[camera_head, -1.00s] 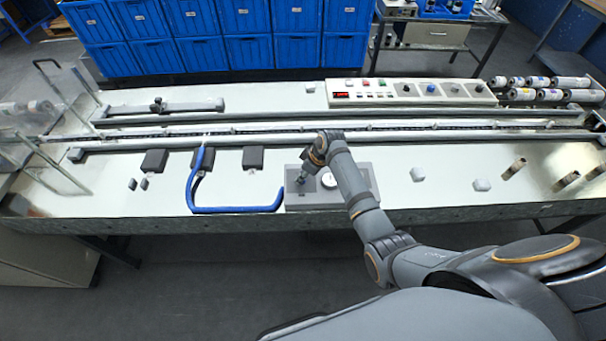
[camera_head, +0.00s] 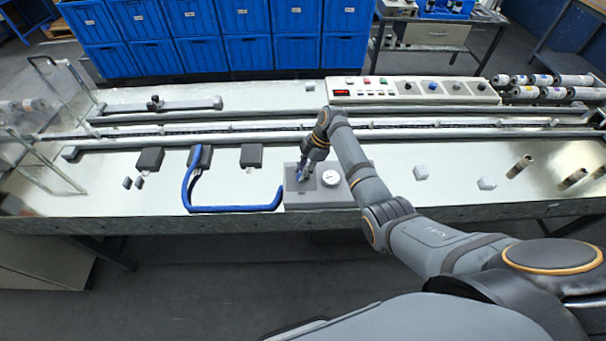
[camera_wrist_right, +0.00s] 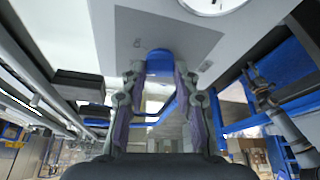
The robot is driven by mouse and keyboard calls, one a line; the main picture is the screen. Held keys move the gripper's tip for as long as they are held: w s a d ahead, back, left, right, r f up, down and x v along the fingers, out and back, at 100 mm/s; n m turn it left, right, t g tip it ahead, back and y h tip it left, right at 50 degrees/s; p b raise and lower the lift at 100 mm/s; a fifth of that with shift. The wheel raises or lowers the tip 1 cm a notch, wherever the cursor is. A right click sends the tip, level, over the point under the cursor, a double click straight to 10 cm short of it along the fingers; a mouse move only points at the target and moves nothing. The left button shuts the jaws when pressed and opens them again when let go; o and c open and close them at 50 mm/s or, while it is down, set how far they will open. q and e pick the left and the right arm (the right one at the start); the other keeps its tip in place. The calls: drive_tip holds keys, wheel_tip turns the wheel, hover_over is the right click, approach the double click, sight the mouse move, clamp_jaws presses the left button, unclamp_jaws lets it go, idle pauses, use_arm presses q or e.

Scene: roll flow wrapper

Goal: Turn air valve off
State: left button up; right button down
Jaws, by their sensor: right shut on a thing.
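A grey valve box (camera_head: 315,199) with a round white gauge (camera_head: 331,178) sits at the front edge of the bench. The gauge also shows at the top of the wrist view (camera_wrist_right: 212,4). My right gripper (camera_head: 302,174) reaches down to the left part of this box. In the wrist view its two fingers (camera_wrist_right: 160,75) are closed on the sides of a blue valve handle (camera_wrist_right: 160,62) at the box's face. The fingers hide part of the handle, and its exact angle is hard to tell. My left gripper is in neither view.
A blue hose (camera_head: 235,209) runs from the box's left side along the bench. A control panel (camera_head: 412,91) and long rails (camera_head: 240,131) lie behind. Several dark blocks (camera_head: 251,155) stand left, and small pale blocks (camera_head: 421,172) stand right. Blue bins (camera_head: 249,54) fill the back.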

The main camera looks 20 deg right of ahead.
drive_tip(key=shift+w+n+g+b, duration=0.15)
drive_tip(key=shift+n+g+b, duration=0.45)
drive_tip(key=shift+n+b, duration=0.7)
drive_tip(key=shift+n, duration=0.4)
drive_tip(key=c, duration=1)
unclamp_jaws()
drive_tip(key=shift+r, duration=0.1)
drive_tip(key=v, duration=1.1)
drive_tip(key=shift+r, duration=0.4)
drive_tip(key=shift+f, duration=0.1)
